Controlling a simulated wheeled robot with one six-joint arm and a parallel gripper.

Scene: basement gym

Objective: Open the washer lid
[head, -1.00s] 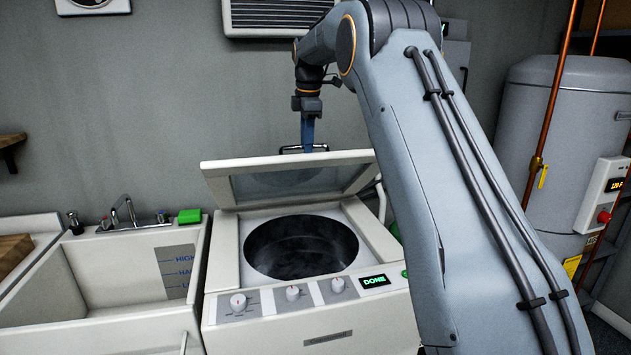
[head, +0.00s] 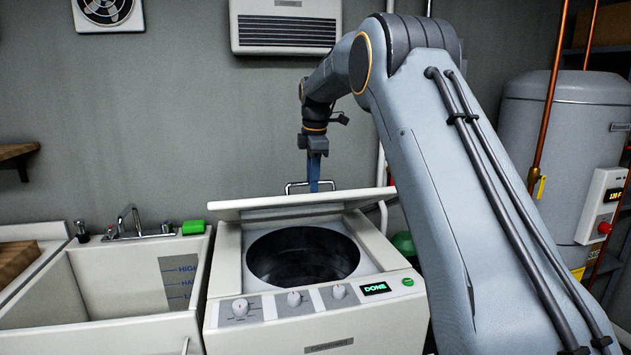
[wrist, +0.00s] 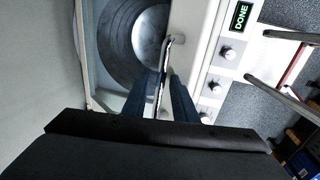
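The washer (head: 320,330) has its pale lid (head: 290,206) raised partway above the dark open tub (head: 302,256), the lid seen nearly edge-on in the head view. My gripper (head: 314,184) is at the lid's handle (head: 293,187), its blue fingers pointing down. In the wrist view, the fingers of my gripper (wrist: 166,95) lie on both sides of the metal handle bar (wrist: 168,55) and look shut on it. The tub (wrist: 138,35) shows to the left and the control panel with knobs to the right. The exact contact is partly hidden.
A utility sink (head: 120,275) stands left of the washer, with a green sponge (head: 193,227) on its back edge. A wall heater (head: 286,25) is above. A grey water heater (head: 560,140) with a copper pipe (head: 548,110) stands at the right.

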